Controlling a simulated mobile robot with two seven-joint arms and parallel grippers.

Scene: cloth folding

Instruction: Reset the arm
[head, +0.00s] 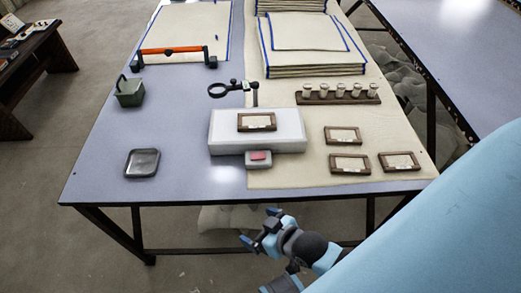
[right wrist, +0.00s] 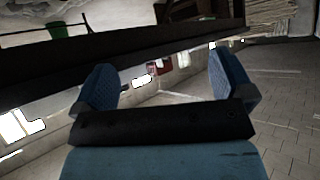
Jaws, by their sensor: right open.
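My right gripper (head: 262,232) is below and in front of the table's front edge in the head view. In the right wrist view its two blue fingers (right wrist: 165,88) stand wide apart with nothing between them. My right arm's large light-blue link fills the lower right of the head view. My left gripper is not in view.
The table (head: 95,172) holds a white block (head: 225,130) with a framed card, more framed cards, a rack of jars (head: 340,97), a magnifier (head: 219,90), a green basket (head: 130,92), a dark tray (head: 142,163) and stacked cloths (head: 310,68). Its front left is mostly clear.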

